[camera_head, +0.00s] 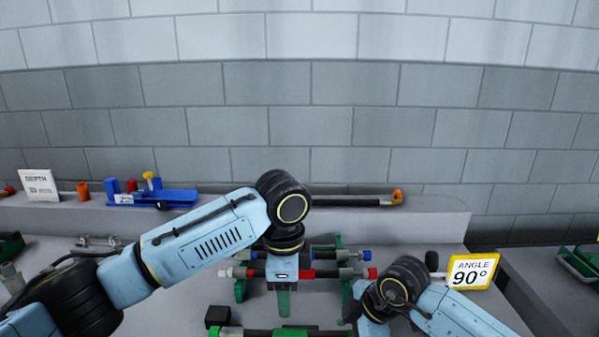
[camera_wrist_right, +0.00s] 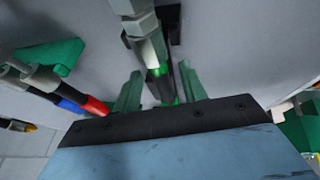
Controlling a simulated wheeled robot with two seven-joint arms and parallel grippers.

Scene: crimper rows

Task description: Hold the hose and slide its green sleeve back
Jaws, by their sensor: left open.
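The hose with the green sleeve (camera_head: 290,332) lies across the bottom edge of the head view, dark with green parts and partly cut off. My left gripper (camera_head: 283,303) points down in the middle, green fingers open, above and behind that hose and in front of the red-marked hose (camera_head: 325,273). My right gripper (camera_wrist_right: 160,88) shows in the right wrist view with its two green fingers apart. A grey and dark hose with a green band (camera_wrist_right: 165,86) runs between them, with small gaps seeming to show. In the head view the right fingertips are hidden.
A blue-ended hose (camera_head: 367,254) lies behind the red-marked one on green stands. A small black block (camera_head: 217,315) stands at left. An "ANGLE 90°" sign (camera_head: 471,272) stands at right. A grey ledge (camera_head: 420,221) with a blue tool (camera_head: 165,198) runs behind.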

